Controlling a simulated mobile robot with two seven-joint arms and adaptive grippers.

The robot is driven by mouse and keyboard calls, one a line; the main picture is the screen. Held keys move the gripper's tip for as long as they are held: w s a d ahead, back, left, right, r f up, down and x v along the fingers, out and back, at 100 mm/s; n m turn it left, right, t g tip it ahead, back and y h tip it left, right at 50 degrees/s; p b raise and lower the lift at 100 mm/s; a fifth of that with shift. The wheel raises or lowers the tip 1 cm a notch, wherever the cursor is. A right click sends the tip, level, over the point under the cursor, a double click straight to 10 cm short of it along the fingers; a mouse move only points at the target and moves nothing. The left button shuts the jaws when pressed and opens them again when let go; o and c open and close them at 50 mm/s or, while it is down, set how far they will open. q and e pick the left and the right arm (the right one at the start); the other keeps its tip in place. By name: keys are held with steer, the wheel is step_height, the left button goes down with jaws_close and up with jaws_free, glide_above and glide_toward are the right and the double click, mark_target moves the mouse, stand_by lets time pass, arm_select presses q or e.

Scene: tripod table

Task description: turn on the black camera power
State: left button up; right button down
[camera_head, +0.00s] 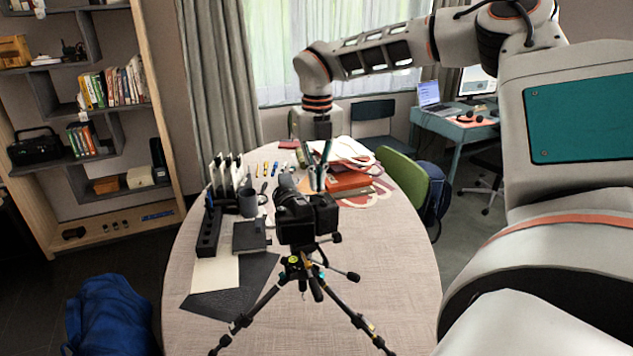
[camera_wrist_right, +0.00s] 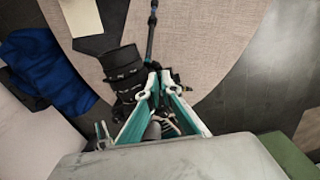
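The black camera (camera_head: 297,216) stands upright on a tripod (camera_head: 307,270) at the near side of the table. My right gripper (camera_head: 317,188) points down just above and behind the camera body. In the right wrist view the camera (camera_wrist_right: 124,72) is left of the fingertips of my right gripper (camera_wrist_right: 157,86). The two teal fingers are a small gap apart, with nothing seen held between the tips. I cannot tell whether a fingertip touches the camera. The power switch is too small to make out. My left gripper is not in view.
The round table (camera_head: 385,270) carries a dark mug (camera_head: 247,202), a black holder (camera_head: 208,235), a dark notebook (camera_head: 250,236) and red books (camera_head: 348,184) around the camera. A green chair (camera_head: 403,175) stands behind right. The tabletop right of the tripod is clear.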

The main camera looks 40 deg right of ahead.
steer(key=shift+d+f+m+b, duration=0.15)
steer(key=shift+m+b, duration=0.45)
steer(key=shift+b, duration=0.25)
arm_select(q)
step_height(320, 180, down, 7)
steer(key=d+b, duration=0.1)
steer(key=b, duration=0.5)
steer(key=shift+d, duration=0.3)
arm_select(e)
steer(key=shift+s+d+m, duration=0.15)
steer(key=shift+m, duration=0.7)
steer(key=shift+s+d+m, duration=0.15)
steer(key=shift+s+m, duration=0.05)
steer(key=shift+m, duration=0.7)
steer(key=shift+s+d+m, duration=0.15)
steer(key=shift+m, duration=0.7)
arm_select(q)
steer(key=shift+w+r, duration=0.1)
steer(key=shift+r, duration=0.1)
arm_select(e)
steer(key=shift+r, duration=0.2)
steer(key=c, duration=2.6)
jaws_free()
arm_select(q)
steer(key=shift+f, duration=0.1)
arm_select(e)
steer(key=shift+o, duration=0.2)
step_height(320, 180, up, 12)
